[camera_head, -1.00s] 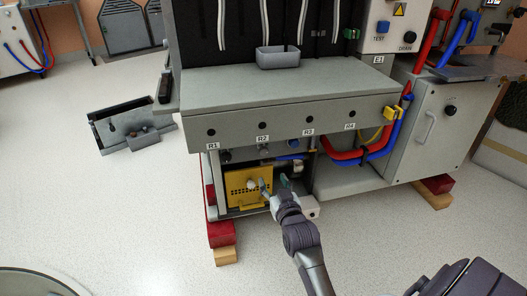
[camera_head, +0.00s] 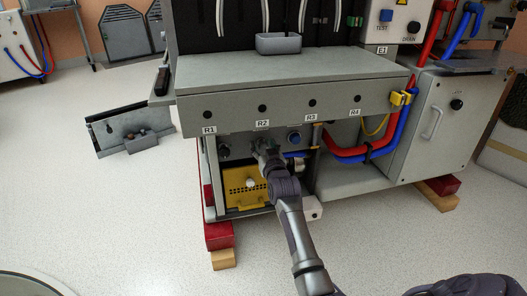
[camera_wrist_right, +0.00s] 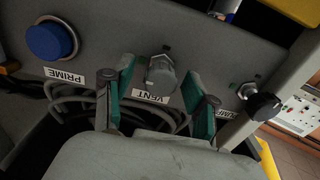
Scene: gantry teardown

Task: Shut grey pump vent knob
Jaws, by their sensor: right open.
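The grey vent knob (camera_wrist_right: 161,76) is in the right wrist view, above a VENT label (camera_wrist_right: 151,97) on the grey pump panel (camera_wrist_right: 105,38). My right gripper (camera_wrist_right: 168,84) is open, with one green-padded finger on each side of the knob. I cannot tell whether either pad touches it. In the head view my right gripper (camera_head: 267,152) is at the recessed panel under label R2 and largely covers the knob area. My left gripper is not in view.
A blue PRIME button (camera_wrist_right: 52,41) and a black knob (camera_wrist_right: 264,106) flank the vent knob. Looped grey cables (camera_wrist_right: 75,108) hang below the panel. A yellow perforated cover (camera_head: 240,193) sits below the gripper. Red and blue hoses (camera_head: 349,152) run to the right.

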